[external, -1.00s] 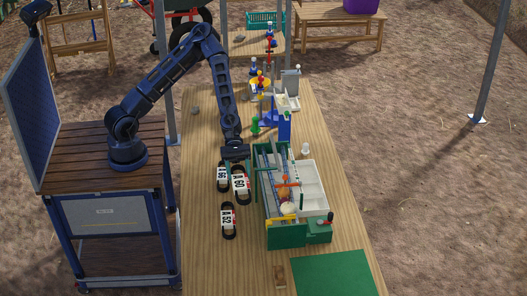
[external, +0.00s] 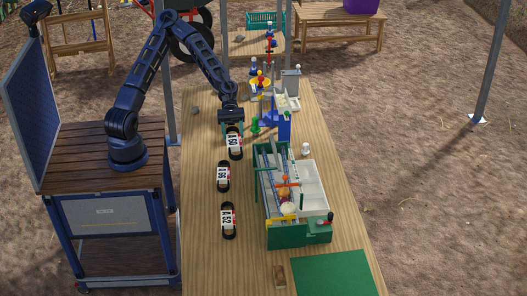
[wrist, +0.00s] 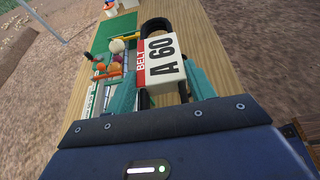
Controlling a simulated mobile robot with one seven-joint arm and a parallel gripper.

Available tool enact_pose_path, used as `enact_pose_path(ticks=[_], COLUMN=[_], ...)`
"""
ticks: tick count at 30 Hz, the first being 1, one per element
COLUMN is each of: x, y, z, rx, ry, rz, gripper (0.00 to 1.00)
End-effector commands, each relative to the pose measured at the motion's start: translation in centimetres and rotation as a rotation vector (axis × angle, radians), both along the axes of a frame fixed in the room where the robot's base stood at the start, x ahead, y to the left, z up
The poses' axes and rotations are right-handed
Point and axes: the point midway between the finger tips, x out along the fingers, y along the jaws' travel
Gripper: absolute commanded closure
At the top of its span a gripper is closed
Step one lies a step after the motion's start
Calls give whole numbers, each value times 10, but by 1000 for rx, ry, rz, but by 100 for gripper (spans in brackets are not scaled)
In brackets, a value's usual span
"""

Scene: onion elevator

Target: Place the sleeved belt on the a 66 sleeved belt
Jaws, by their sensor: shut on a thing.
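My gripper (external: 231,120) is shut on the A 60 sleeved belt (external: 235,143), a black loop in a white sleeve with a red band. In the wrist view its label (wrist: 162,62) reads "BELT A 60", and it sits between the teal fingers. I cannot tell exactly how high it is above the table. The A 66 sleeved belt (external: 223,176) lies on the table, nearer the camera and slightly left of the held belt. The A 52 sleeved belt (external: 228,220) lies nearer still. The A 66 belt does not show clearly in the wrist view.
A green and white box device (external: 285,234) with rods and onion-like balls stands right of the belts. A blue stand and grey-white parts (external: 284,125) are behind it. A green mat (external: 333,273) lies at the table's front. Bare wood is free left of the belts.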

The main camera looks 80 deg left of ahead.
Motion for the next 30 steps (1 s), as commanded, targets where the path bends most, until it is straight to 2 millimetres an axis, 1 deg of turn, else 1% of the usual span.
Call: enact_pose_path(ticks=[1, 6, 9, 12, 18, 25, 30], x=[-2, -15, -22, -29, -39, -48, -49], y=[13, 49, 67, 81, 100, 116, 114], z=[1, 4, 6, 8, 10, 12, -7], rx=[1, 0, 0, 0, 0, 0, -3], ry=[-1, 1, 0, 0, 0, 0, 2], rz=[4, -2, -5, -8, -13, -15, -18], gripper=[73, 73, 73, 73, 73, 73, 73])
